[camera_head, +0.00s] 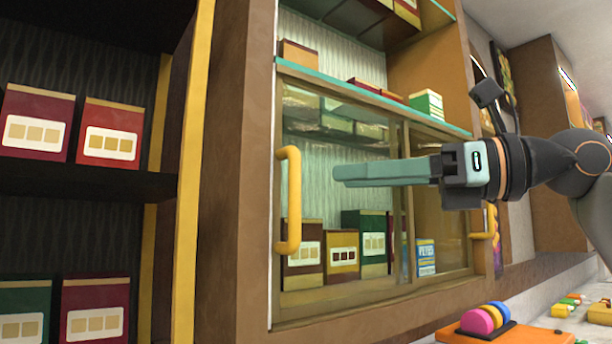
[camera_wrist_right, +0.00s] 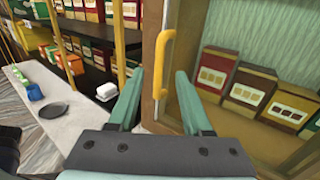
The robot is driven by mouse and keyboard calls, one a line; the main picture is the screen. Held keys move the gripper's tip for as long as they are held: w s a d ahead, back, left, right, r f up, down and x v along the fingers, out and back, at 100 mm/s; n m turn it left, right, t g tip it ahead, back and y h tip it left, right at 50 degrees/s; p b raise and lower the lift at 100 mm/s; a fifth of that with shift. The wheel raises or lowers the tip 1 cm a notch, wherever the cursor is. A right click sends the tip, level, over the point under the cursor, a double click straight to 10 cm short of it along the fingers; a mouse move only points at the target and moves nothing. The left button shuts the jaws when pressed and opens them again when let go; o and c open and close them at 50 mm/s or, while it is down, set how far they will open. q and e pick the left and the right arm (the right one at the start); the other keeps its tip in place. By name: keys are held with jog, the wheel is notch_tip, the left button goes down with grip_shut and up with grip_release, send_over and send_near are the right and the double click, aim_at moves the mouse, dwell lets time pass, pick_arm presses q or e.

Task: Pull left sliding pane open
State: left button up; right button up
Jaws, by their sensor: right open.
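The left sliding pane (camera_head: 340,212) is a glass panel in a wooden cabinet front, with a yellow vertical handle (camera_head: 290,200) at its left edge. My right gripper (camera_head: 338,172) reaches in from the right in the head view, its pale teal fingers pointing left toward the handle and apart from it in the picture. In the right wrist view the fingers are spread, and the handle (camera_wrist_right: 160,62) shows ahead, between and beyond the tips. Nothing is between the fingers. My left gripper is not in view.
A second yellow handle (camera_head: 490,222) is on the right pane, behind my right arm. Boxes (camera_head: 342,252) stand behind the glass. Open dark shelves with red boxes (camera_head: 110,132) are at left. An orange tray (camera_head: 530,338) sits at lower right.

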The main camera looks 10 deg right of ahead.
aim_at(307, 179)
jog(key=x, duration=0.7)
jog(key=shift+p, duration=0.4)
grip_shut()
dwell(0.9)
